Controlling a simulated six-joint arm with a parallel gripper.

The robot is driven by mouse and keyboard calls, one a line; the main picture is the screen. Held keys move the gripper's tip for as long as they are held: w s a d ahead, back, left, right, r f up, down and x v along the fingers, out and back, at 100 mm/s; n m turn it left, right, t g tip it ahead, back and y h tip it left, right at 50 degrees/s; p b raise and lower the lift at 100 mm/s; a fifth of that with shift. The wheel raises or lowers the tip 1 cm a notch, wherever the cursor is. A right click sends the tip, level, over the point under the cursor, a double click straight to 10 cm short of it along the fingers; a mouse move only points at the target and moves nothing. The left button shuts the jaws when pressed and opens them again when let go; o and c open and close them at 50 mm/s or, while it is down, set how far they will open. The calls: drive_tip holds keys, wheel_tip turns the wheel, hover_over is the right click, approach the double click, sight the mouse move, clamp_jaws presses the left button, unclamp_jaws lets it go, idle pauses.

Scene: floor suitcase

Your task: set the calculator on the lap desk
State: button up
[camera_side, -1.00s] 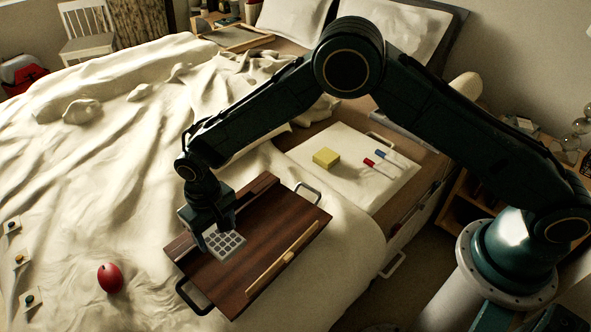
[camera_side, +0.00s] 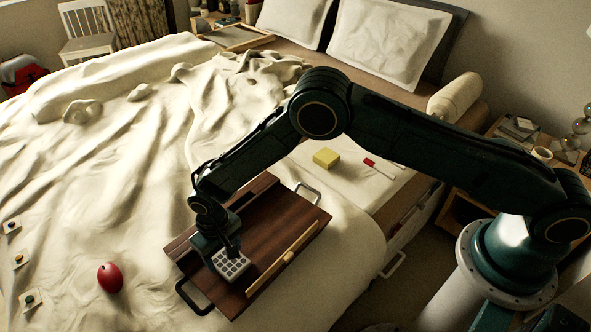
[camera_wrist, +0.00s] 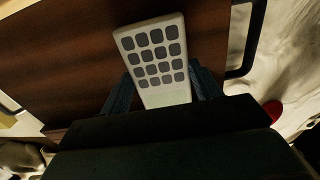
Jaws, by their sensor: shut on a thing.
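The calculator (camera_side: 231,263) is pale with grey square keys. My gripper (camera_side: 222,254) is shut on it, over the near-left part of the dark brown wooden lap desk (camera_side: 262,228). In the wrist view the calculator (camera_wrist: 157,55) sticks out between the two fingers of my gripper (camera_wrist: 163,88), keys facing the camera, with the lap desk (camera_wrist: 75,60) behind it. The calculator is low over the board; I cannot tell whether it touches it. The gripper hides one end of it.
The desk's right part is clear.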

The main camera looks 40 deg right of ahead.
sight(224, 256)
drive_tip(key=shift+f, duration=0.3)
drive_tip(key=shift+f, duration=0.15)
drive_tip(key=o, duration=1)
wheel_tip(224, 256, up, 12)
drive_tip(key=shift+r, duration=0.15)
idle(0.6)
